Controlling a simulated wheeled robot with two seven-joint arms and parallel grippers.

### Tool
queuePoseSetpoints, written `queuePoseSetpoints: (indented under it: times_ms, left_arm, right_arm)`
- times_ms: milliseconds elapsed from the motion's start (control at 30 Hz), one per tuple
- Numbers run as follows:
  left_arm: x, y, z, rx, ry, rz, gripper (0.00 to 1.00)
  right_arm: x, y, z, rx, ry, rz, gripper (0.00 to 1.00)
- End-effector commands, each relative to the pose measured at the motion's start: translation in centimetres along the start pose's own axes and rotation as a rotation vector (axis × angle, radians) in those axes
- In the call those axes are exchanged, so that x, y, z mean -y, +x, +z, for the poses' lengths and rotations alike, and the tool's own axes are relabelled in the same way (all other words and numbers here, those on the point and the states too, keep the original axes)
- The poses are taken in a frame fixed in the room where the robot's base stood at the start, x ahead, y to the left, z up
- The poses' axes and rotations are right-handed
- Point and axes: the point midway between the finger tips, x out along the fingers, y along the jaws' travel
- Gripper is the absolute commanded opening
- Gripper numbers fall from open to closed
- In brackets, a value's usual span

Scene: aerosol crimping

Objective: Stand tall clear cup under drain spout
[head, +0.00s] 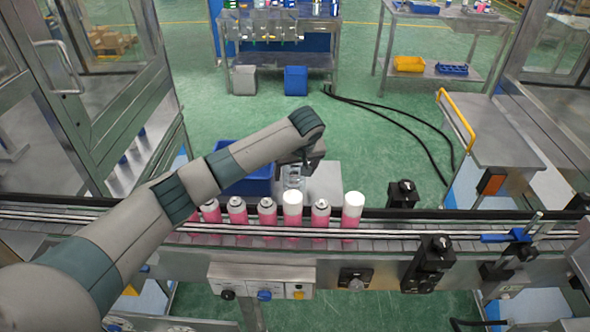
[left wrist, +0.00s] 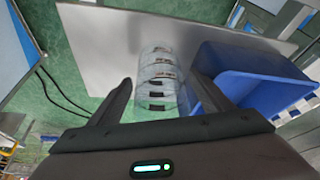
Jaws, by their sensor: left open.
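The tall clear cup (head: 293,178) stands on a grey metal surface behind the conveyor, below my left gripper (head: 303,160). In the left wrist view the clear cup (left wrist: 157,70) is see-through, with several ring-like edges and dark marks. My left gripper is open there, with one dark finger on each side of the cup's near end. I cannot tell whether the fingers touch it. I cannot make out the drain spout in either view. My right gripper is not in view.
A blue bin (head: 240,172) stands left of the cup and shows at right in the wrist view (left wrist: 260,75). Pink aerosol cans (head: 267,213), some with white caps, line the conveyor (head: 440,232) under my left arm. Black posts (head: 403,194) stand along the conveyor.

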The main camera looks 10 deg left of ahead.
Motion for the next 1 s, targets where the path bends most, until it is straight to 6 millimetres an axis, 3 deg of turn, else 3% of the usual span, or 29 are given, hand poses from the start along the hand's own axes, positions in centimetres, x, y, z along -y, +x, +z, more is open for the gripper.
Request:
queuePoseSetpoints:
  times_ms: [167, 367, 800, 1000]
  left_arm:
    - [-0.1, -0.4, -0.1, -0.001, 0.000, 0.001, 0.72]
    - [-0.1, -2.3, -0.1, -0.001, 0.001, 0.003, 0.72]
    - [-0.1, -9.8, -0.1, -0.002, 0.000, 0.003, 0.72]
    - [-0.1, -11.8, -0.1, 0.000, 0.000, 0.001, 0.72]
  right_arm:
    - [0.0, 0.2, 0.0, 0.000, 0.000, 0.000, 0.31]
    - [0.0, 0.8, 0.1, 0.000, 0.000, 0.000, 0.31]
    - [0.1, 2.9, 0.2, 0.000, 0.000, 0.000, 0.31]
    - [0.1, 3.3, 0.3, 0.000, 0.000, 0.000, 0.31]
